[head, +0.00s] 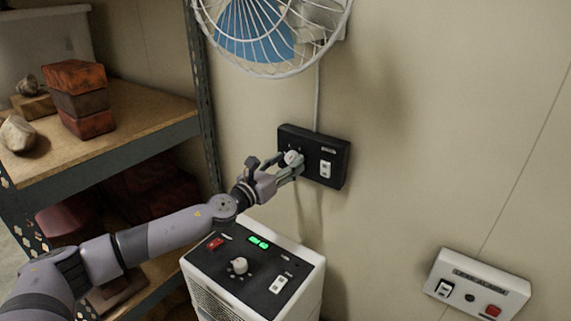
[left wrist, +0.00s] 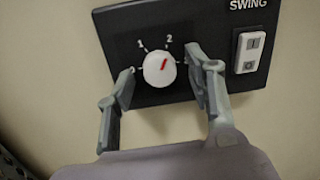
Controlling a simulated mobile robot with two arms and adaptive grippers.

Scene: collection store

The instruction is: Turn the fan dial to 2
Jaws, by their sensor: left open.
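The fan dial (left wrist: 156,74) is a round white knob with a red pointer mark on a black wall box (head: 336,152). In the left wrist view the red mark points up and slightly right, roughly toward the printed 2, perhaps a little past it. The 0 and 1 lie to its left; any number further right is hidden by a finger. My left gripper (left wrist: 159,82) is open, with one finger on each side of the dial and small gaps to it. In the head view the left gripper (head: 291,164) is at the dial (head: 292,157). My right gripper is not in view.
A SWING rocker switch (head: 326,169) sits right of the dial. The fan (head: 262,35) hangs above. A white appliance (head: 305,270) with its own knob (head: 239,265) stands below. A wall alarm box (head: 477,285) is at lower right. Shelving (head: 150,120) stands at left.

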